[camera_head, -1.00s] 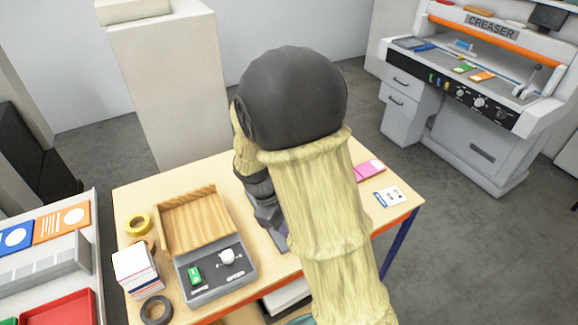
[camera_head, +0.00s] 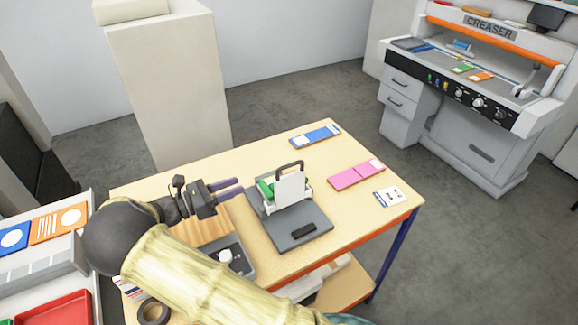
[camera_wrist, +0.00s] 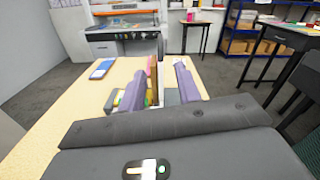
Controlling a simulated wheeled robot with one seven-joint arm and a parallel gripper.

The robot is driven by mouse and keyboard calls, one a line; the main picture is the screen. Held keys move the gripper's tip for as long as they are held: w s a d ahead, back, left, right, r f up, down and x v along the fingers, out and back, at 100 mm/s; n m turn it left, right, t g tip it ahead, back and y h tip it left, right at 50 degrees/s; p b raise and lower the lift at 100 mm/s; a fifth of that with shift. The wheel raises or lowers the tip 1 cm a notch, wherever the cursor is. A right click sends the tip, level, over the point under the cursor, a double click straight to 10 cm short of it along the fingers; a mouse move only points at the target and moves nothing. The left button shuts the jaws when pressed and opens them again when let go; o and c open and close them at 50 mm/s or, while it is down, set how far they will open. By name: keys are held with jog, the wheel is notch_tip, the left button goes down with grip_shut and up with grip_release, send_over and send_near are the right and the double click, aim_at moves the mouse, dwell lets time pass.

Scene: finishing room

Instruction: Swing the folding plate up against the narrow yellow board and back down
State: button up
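A grey-based device (camera_head: 285,238) stands on the table, with a pale plate (camera_head: 291,188) upright at its back and a dark arched handle (camera_head: 289,166) above that. A green part (camera_head: 265,188) sits at the plate's left. I cannot tell which part is the folding plate, and I cannot clearly pick out a narrow yellow board. My gripper (camera_head: 241,187) is left of the device, its purple fingers pointing right toward it without visible contact. In the wrist view my gripper (camera_wrist: 161,70) has its fingers wide apart, with an upright thin pale edge showing between them.
A wooden tray (camera_head: 203,228) and tape roll (camera_head: 154,311) are partly behind my arm. A blue card (camera_head: 315,137), pink card (camera_head: 355,175) and white card (camera_head: 389,197) lie on the table. A creaser machine (camera_head: 465,100) stands behind.

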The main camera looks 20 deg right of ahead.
aim_at(282, 168)
jog(key=w+d+p, duration=0.1)
jog(key=d+p, duration=0.1)
jog(key=d, duration=0.3)
jog(key=w+d+p, duration=0.1)
jog(key=d+p, duration=0.1)
jog(key=d, duration=0.4)
jog(key=w+d+p, duration=0.1)
jog(key=d+p, duration=0.1)
jog(key=d, duration=0.3)
jog(key=shift+w+d, duration=0.1)
jog(key=shift+d, duration=0.05)
jog(key=shift+w+d, duration=0.1)
jog(key=shift+d, duration=0.35)
jog(key=shift+c, duration=0.2)
grip_shut()
